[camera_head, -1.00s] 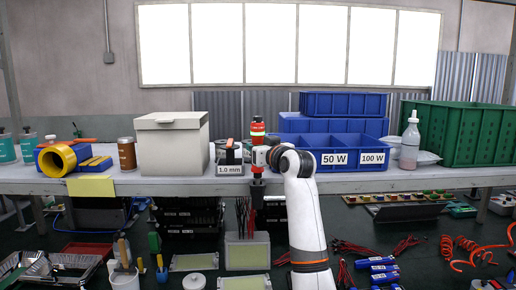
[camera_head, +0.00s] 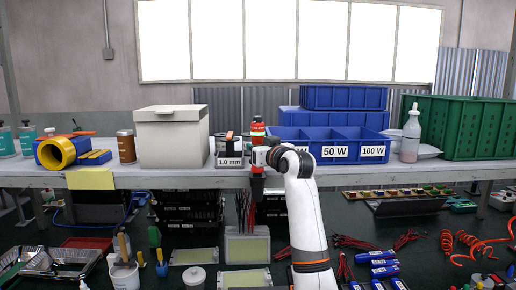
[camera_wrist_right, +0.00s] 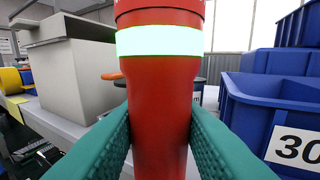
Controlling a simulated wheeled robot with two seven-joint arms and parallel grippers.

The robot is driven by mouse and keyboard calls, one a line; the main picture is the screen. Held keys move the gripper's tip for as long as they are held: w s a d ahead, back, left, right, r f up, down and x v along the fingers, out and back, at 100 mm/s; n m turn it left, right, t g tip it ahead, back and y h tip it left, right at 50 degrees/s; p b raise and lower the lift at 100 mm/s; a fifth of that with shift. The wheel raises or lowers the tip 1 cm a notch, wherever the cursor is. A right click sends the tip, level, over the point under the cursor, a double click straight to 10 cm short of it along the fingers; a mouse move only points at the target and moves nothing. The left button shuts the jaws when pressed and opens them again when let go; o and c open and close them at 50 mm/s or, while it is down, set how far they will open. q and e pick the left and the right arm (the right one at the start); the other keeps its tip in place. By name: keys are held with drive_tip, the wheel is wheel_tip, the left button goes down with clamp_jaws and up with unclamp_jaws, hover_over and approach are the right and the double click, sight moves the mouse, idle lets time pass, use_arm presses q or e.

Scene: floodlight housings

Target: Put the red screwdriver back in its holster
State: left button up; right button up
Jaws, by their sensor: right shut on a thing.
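The red screwdriver (camera_head: 257,131) stands upright in my right gripper (camera_head: 262,157), in front of the shelf edge. In the right wrist view its thick red handle (camera_wrist_right: 160,115) has a pale glowing band, and the teal fingers are shut on it from both sides. A dark holder that looks like the holster (camera_head: 257,186) hangs at the shelf edge directly below the gripper. I cannot tell whether the screwdriver's lower end is inside it, as the shaft is hidden. My left gripper is not in view.
A blue divided bin (camera_head: 352,152) stands close right of the gripper. A 1.0 mm labelled holder (camera_head: 229,160) and a white box (camera_head: 172,137) stand left. A green crate (camera_head: 466,128) and white bottle (camera_head: 411,136) are farther right. Loose tools and trays lie below the shelf.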

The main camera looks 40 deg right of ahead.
drive_tip(key=shift+f+b, duration=0.35)
drive_tip(key=shift+f, duration=0.25)
drive_tip(key=o, duration=1.1)
drive_tip(key=shift+s, duration=0.1)
drive_tip(key=shift+o, duration=0.2)
drive_tip(key=shift+f, duration=0.1)
drive_tip(key=shift+s+a, duration=0.15)
drive_tip(key=shift+s, duration=0.15)
drive_tip(key=b+v, duration=0.4)
drive_tip(key=v, duration=0.7)
drive_tip(key=shift+s+b, duration=0.25)
drive_tip(key=shift+b, duration=0.15)
